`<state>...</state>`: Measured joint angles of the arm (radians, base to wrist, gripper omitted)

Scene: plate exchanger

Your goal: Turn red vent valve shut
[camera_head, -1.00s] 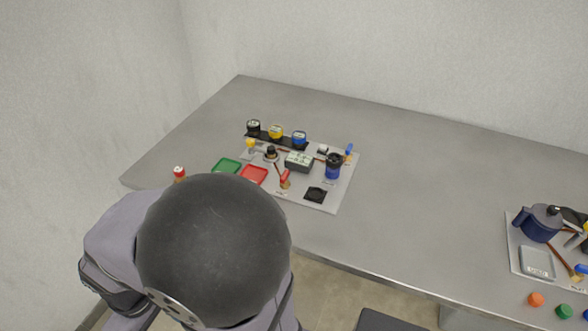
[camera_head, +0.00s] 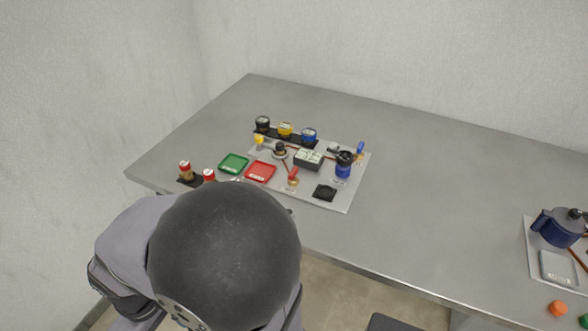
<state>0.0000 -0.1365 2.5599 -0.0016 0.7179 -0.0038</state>
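The red valve handle (camera_head: 293,174) stands on a small brass-coloured body near the front middle of the grey board (camera_head: 338,204), just right of the red tray. It is small in the picture, and whether it is open or shut is too fine to tell. My gripper does not show. A large dark rounded part and grey arm links of my own body fill the lower left and may hide it.
Left of the valve are a red tray (camera_head: 260,171) and a green tray (camera_head: 234,163). A black-and-white block (camera_head: 309,159), a blue container (camera_head: 344,164) and a black pad (camera_head: 325,193) lie nearby. Red-capped items (camera_head: 185,169) stand at the left edge. The table's middle is clear.

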